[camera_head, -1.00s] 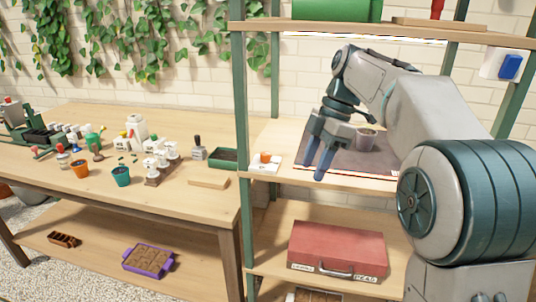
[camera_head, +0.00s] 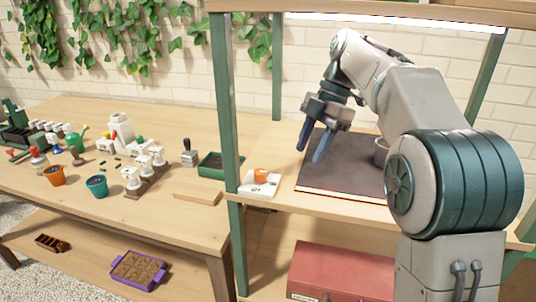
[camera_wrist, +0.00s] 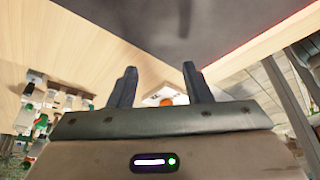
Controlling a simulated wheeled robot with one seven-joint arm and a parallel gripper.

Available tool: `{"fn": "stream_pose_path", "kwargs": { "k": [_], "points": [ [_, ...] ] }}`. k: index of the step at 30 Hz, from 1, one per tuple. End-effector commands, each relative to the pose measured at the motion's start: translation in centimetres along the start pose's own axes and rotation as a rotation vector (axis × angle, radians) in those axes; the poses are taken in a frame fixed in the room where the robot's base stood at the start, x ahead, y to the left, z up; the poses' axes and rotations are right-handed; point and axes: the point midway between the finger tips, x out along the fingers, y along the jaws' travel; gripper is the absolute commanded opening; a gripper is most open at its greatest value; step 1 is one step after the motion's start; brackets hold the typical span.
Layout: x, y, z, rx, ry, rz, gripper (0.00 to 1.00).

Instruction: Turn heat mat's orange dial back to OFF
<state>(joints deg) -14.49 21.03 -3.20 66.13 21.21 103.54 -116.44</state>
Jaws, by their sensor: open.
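The orange dial (camera_head: 261,175) sits on a small white control box (camera_head: 253,190) on the shelf, just left of the dark heat mat (camera_head: 340,185). The dial's pointer setting is too small to read. My gripper (camera_head: 310,148) is open and empty, above the mat's left part, up and to the right of the dial and apart from it. The white box is partly hidden there behind my gripper.
A green shelf post (camera_head: 226,100) rises left of the box. A dark green tray (camera_head: 205,167) and the workbench with pots lie farther left. A red case (camera_head: 340,272) is on the lower shelf.

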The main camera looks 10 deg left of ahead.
Motion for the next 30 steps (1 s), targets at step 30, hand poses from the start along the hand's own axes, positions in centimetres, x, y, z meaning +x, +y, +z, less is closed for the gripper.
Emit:
{"fn": "stream_pose_path", "kwargs": {
  "k": [30],
  "points": [
    [5.6,-0.1,-10.7,0.006,-0.001,0.004,0.45]
  ]
}}
